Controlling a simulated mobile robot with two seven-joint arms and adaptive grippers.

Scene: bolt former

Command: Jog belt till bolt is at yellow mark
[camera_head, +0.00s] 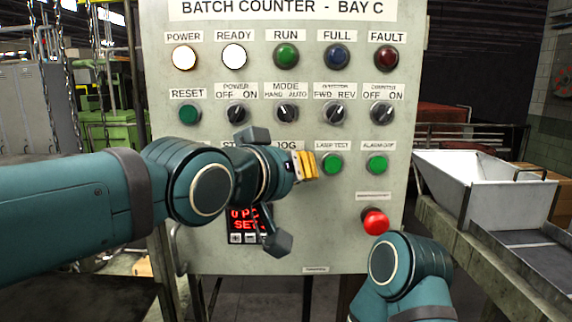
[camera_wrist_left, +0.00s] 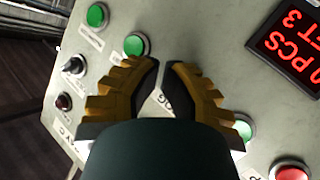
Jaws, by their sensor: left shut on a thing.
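My left gripper (camera_head: 306,165) is at the JOG label (camera_head: 287,145) on the grey panel, its yellow fingers pointing right. In the left wrist view its two fingertips (camera_wrist_left: 162,65) are close together, with a narrow gap. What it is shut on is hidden. The JOG label (camera_wrist_left: 165,103) shows partly between the fingers; the JOG button is hidden in both views, and I cannot tell whether it is touched. My right gripper is out of view; only my right arm shows at lower right. No bolt or yellow mark is visible, and I cannot make out a belt.
Green LAMP TEST (camera_head: 332,164) and ALARM OFF (camera_head: 376,164) buttons sit right of my fingers. A red button (camera_head: 375,222) sticks out below them. The red display (camera_head: 247,220) is partly covered by my gripper. A grey hopper (camera_head: 484,190) stands right of the panel. POWER (camera_head: 184,57) and READY (camera_head: 235,56) glow white.

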